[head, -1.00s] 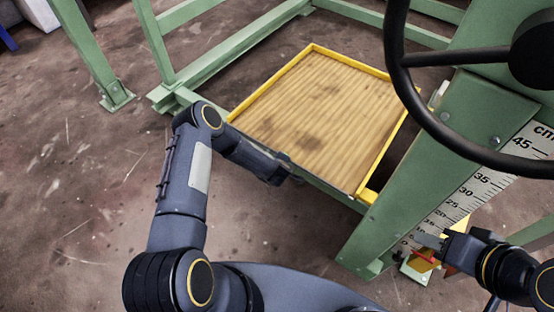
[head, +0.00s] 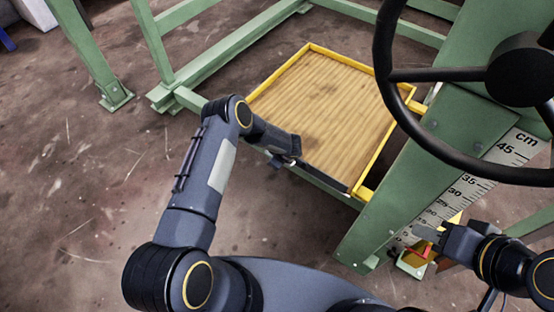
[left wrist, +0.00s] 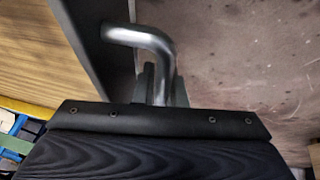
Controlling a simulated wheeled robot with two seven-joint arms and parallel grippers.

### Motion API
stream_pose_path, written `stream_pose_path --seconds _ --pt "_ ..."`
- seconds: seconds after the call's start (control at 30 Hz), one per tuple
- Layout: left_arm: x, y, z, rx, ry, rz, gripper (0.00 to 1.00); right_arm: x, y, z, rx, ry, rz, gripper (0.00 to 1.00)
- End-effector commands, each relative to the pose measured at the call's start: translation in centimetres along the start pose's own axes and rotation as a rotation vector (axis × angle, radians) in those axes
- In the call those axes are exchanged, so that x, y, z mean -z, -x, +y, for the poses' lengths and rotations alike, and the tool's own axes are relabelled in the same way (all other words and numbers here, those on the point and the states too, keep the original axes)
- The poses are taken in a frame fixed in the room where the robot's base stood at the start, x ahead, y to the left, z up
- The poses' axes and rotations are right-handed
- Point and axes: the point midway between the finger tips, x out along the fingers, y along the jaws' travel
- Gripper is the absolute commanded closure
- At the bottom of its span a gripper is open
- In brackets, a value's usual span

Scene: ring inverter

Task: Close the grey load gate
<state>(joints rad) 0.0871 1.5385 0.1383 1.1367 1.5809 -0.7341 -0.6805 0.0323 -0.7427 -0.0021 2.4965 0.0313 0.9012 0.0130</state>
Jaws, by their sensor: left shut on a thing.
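The grey load gate (head: 328,178) shows in the head view as a dark narrow strip along the front edge of the wooden platform. In the left wrist view the gate (left wrist: 92,38) is a grey panel edge beside the wood, with a bent metal handle (left wrist: 140,36). My left gripper (head: 293,160) is at the gate's left part. In the left wrist view its fingers (left wrist: 160,84) are shut on the handle; the wrist housing hides the lower part. My right gripper (head: 424,233) is in front of the scale post's lower end; its finger opening is unclear.
The yellow-rimmed wooden platform (head: 330,100) is empty. A green frame (head: 225,62) stands behind and left. A black handwheel (head: 470,174) and a green post with a cm scale (head: 470,190) stand at the right. The floor at left is clear.

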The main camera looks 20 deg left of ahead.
Motion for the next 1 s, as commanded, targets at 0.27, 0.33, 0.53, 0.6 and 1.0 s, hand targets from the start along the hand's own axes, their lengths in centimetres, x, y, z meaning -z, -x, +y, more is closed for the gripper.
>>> stream_pose_path --seconds 0.27,0.33,0.53,0.6,1.0 --pt "0.0 0.1 0.2 -0.006 0.001 -0.001 1.00 0.0 0.0 0.0 0.000 0.000 0.000 0.64" --pt "0.0 0.1 0.2 -0.006 0.001 -0.001 0.80 0.0 0.0 0.0 0.000 0.000 0.000 0.64" --pt "0.0 0.1 0.1 -0.004 0.001 0.000 0.80 0.0 0.0 0.0 0.000 0.000 0.000 0.64" --pt "0.0 0.1 0.1 -0.004 0.001 0.000 0.80 0.0 0.0 0.0 0.000 0.000 0.000 0.64" --pt "0.1 5.9 0.2 -0.006 -0.001 -0.001 0.80 0.6 1.1 -0.5 0.000 0.000 0.000 0.64"
